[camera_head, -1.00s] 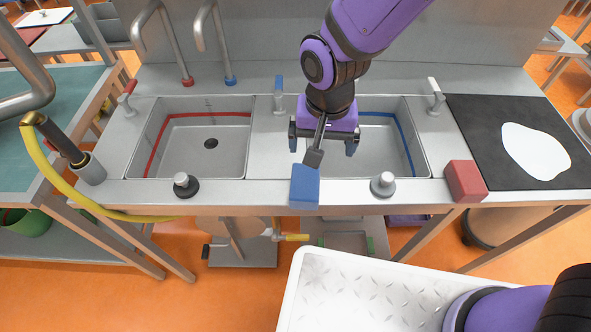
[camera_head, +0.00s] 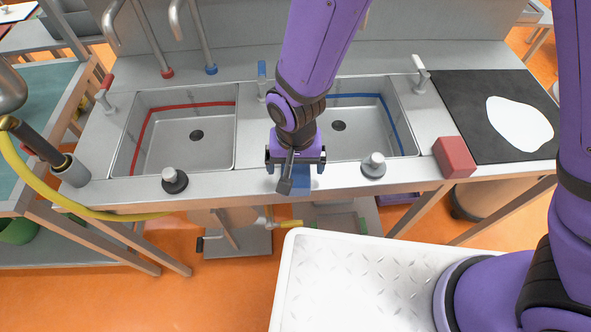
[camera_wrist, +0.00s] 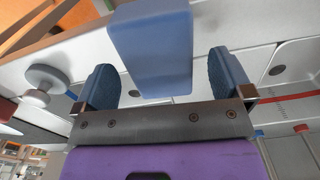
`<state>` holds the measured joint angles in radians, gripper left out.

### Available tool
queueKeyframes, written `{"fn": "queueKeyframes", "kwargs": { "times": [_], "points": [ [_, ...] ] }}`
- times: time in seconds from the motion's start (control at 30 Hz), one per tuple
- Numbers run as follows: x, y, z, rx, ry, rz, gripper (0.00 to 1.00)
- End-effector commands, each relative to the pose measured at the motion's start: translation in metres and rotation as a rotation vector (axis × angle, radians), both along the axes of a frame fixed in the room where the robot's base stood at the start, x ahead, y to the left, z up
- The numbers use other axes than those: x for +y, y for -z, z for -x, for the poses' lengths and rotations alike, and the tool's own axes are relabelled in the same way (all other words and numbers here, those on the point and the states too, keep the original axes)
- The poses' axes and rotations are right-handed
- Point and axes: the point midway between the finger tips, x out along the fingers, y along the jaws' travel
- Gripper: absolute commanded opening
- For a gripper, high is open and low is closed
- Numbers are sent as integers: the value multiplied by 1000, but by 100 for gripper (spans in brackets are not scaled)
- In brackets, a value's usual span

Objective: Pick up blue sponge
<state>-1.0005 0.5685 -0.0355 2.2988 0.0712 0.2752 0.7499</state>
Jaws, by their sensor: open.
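The blue sponge (camera_head: 302,182) is at the front edge of the steel counter, between the two sinks. My gripper partly covers it in the head view. My gripper (camera_head: 296,163) is right over the sponge, pointing down. In the wrist view the sponge (camera_wrist: 150,45) shows as a blue block between the two dark blue finger pads of my gripper (camera_wrist: 164,82). The fingers are apart, with a visible gap on either side of the sponge. The sponge extends beyond the fingertips.
Grey knobs (camera_head: 174,180) and (camera_head: 373,165) stand on the counter's front edge, left and right of the sponge. A red block (camera_head: 454,157) sits farther right, beside a black mat (camera_head: 470,115) with a white shape. The left sink (camera_head: 185,150) is empty.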

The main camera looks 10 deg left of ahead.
Motion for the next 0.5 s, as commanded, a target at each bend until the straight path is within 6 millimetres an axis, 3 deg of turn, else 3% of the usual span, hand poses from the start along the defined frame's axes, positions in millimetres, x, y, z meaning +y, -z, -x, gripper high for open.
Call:
{"fn": "queueKeyframes", "kwargs": {
  "times": [0.2,0.47,0.5],
  "points": [
    [0,21,0,1,0,1,98],
    [0,23,0,0,0,0,98],
    [0,23,0,0,0,0,93]
  ]
}}
